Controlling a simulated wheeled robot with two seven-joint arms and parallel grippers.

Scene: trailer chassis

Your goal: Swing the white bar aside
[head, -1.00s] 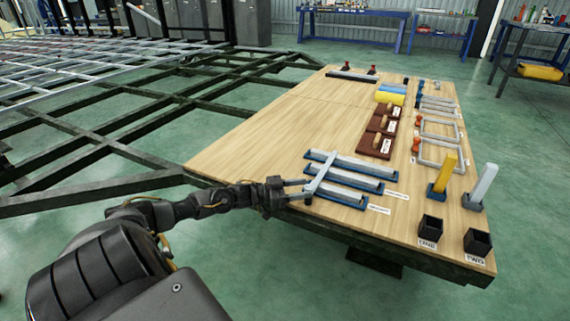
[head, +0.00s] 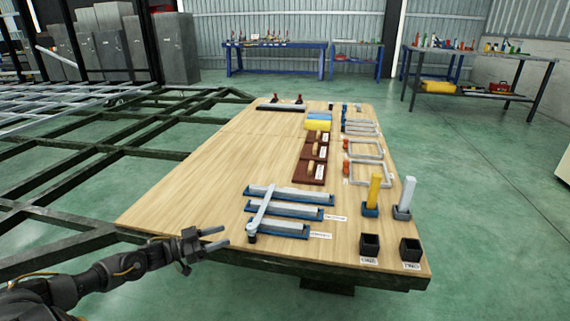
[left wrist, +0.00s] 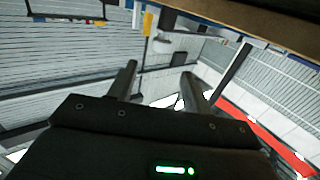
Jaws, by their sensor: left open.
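My right gripper is not in view.
The wooden table (head: 190,180) has clear room on its left half. Brown blocks (head: 313,158), grey frames (head: 371,165), yellow (head: 374,192) and white (head: 405,195) uprights and black bins (head: 370,246) stand right of it. Dark chassis beams (head: 60,235) lie at left.

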